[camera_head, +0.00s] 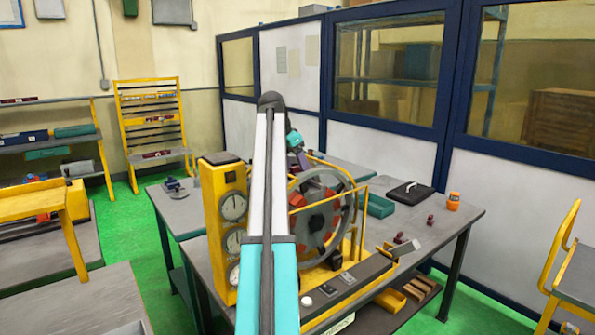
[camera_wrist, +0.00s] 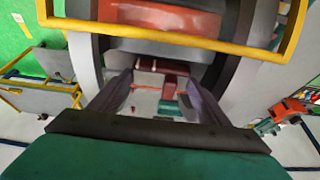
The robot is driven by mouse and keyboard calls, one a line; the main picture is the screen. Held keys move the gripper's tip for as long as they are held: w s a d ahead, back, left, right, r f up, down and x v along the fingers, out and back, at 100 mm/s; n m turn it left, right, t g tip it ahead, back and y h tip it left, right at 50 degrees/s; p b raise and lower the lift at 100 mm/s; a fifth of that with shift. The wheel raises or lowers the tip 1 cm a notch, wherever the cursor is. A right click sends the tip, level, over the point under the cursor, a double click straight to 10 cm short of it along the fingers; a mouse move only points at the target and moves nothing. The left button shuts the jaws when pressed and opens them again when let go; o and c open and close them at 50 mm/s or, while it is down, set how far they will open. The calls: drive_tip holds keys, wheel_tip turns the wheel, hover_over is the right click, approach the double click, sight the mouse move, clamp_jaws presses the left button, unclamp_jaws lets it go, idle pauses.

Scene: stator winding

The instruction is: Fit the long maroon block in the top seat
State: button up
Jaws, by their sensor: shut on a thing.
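A large grey stator ring (camera_head: 345,228) stands upright on the table inside a yellow frame. Red-orange pieces (camera_head: 311,190) sit around its inside. My gripper (camera_head: 302,161) is above the top of the ring, near its upper left in the head view. In the wrist view my gripper (camera_wrist: 159,82) is shut on the maroon block (camera_wrist: 160,66), whose visible part spans between the dark fingertips. Much of the block is hidden. An orange-red piece of the ring (camera_wrist: 165,17) shows just beyond the fingers. The top seat is not clearly visible, and I cannot tell whether the block touches it.
Yellow frame bars (camera_wrist: 190,42) cross close beyond my gripper. A yellow gauge panel (camera_head: 222,220) stands left of the ring. Small maroon pieces (camera_head: 430,220), a green box (camera_head: 380,206), a black clipboard (camera_head: 410,192) and an orange bottle (camera_head: 453,202) are on the table's right.

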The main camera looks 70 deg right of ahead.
drive_tip(key=shift+f, duration=0.15)
drive_tip(key=o, duration=1.5)
drive_tip(key=shift+o, duration=0.5)
drive_tip(key=shift+f, duration=0.1)
drive_tip(key=shift+b+v, duration=0.35)
drive_tip(key=shift+v, duration=0.55)
drive_tip(key=p+v, duration=0.3)
drive_tip(key=v, duration=0.9)
drive_tip(key=shift+p, duration=0.3)
drive_tip(key=shift+a, duration=0.15)
